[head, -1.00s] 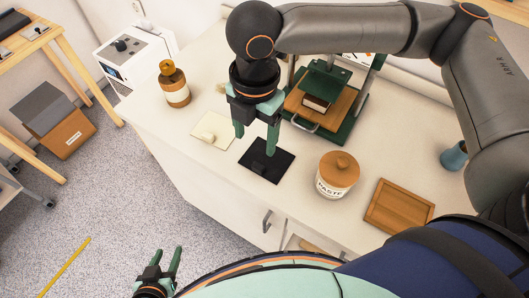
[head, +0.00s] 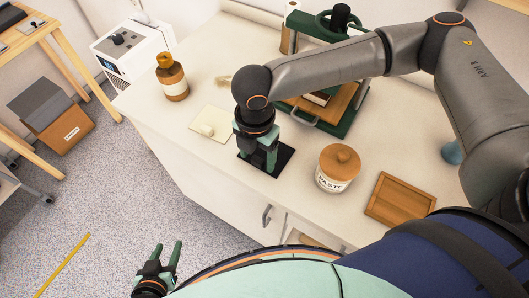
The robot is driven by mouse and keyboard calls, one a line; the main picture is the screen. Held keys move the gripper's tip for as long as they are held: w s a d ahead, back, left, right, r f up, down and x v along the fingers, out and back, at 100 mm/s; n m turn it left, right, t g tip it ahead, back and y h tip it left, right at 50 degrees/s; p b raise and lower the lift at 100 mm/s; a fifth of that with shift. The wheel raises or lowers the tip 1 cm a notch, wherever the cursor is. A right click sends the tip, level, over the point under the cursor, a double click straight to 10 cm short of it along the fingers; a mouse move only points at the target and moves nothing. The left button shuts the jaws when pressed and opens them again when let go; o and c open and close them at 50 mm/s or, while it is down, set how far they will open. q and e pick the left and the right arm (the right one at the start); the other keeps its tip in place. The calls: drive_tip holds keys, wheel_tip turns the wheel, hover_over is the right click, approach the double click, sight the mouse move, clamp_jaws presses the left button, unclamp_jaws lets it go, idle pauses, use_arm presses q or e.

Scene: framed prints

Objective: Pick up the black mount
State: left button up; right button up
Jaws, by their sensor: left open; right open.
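The black mount (head: 283,158) is a flat dark square lying on the white counter, near its front edge. My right gripper (head: 259,166) points down over it, its green fingers at or just above the mount and hiding its middle. The small raised part of the mount is hidden behind the fingers. The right gripper is open; I cannot tell whether it touches the mount. My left gripper (head: 167,255) is open and empty, low in the view, in front of the counter and away from the mount.
A cream mount (head: 218,123) lies left of the black one. A brown bottle (head: 173,80) stands behind it. A paste jar (head: 338,168) and a wooden tray (head: 399,199) are to the right. A green press (head: 330,120) stands behind. The counter's front left is clear.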

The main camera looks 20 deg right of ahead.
drive_tip(key=shift+f, duration=0.2)
clamp_jaws()
idle(0.5)
